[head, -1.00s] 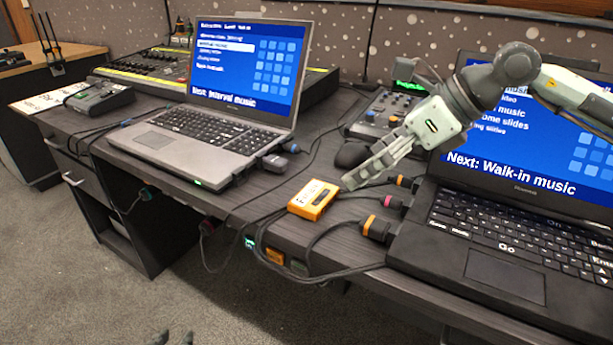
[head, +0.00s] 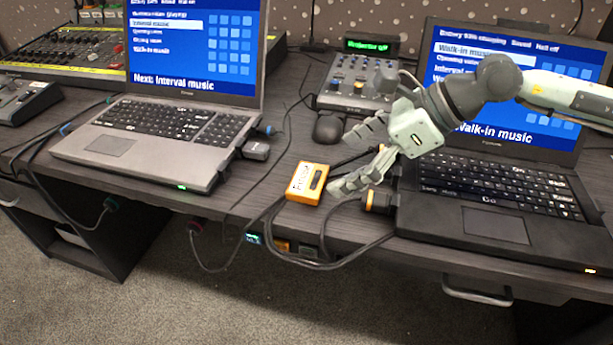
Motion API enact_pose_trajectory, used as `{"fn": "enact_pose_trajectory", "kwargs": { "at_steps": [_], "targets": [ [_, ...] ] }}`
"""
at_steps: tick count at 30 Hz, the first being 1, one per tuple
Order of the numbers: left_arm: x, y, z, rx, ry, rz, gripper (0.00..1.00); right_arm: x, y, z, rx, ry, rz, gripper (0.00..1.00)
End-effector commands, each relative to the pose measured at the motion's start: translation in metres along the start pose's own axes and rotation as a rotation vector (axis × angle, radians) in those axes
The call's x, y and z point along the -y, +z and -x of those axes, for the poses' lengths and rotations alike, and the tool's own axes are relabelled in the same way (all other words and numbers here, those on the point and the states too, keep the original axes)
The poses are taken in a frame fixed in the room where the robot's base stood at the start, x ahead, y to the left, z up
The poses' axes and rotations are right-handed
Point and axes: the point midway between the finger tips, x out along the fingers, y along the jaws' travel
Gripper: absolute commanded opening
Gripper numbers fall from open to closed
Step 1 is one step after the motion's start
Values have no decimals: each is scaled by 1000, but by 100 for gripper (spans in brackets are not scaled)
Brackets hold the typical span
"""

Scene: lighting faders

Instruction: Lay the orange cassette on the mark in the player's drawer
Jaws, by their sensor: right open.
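One finger is over the desk behind the cassette; the other is just right of the cassette. I cannot tell whether that finger touches it. No player drawer or mark can be made out in this view. My left gripper is not in view.
A grey laptop (head: 180,120) stands left and a black laptop (head: 495,195) right. Cables with orange-banded plugs (head: 378,200) run beside the cassette and over the front edge. A mouse (head: 328,129) and small control box (head: 357,83) stand behind. A mixing desk (head: 60,55) is back left.

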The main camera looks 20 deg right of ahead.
Motion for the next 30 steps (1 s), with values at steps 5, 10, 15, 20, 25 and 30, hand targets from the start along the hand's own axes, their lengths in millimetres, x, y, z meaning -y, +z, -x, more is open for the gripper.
{"fn": "enact_pose_trajectory", "kwargs": {
  "at_steps": [5, 10, 15, 20, 25, 30],
  "targets": [
    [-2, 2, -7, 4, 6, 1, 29, -1, 3, -18, 2, 3, 0, 98],
    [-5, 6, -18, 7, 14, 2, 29, -1, 2, -44, 1, 1, -1, 98],
    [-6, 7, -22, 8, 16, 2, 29, -1, 1, -55, 0, 0, 0, 98],
    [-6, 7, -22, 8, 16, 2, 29, -1, 1, -55, -1, -1, 0, 98],
    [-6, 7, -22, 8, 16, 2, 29, -1, 1, -54, -1, -2, 0, 80],
    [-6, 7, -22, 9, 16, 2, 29, -1, 1, -54, -1, -1, 0, 59]
  ]
}}
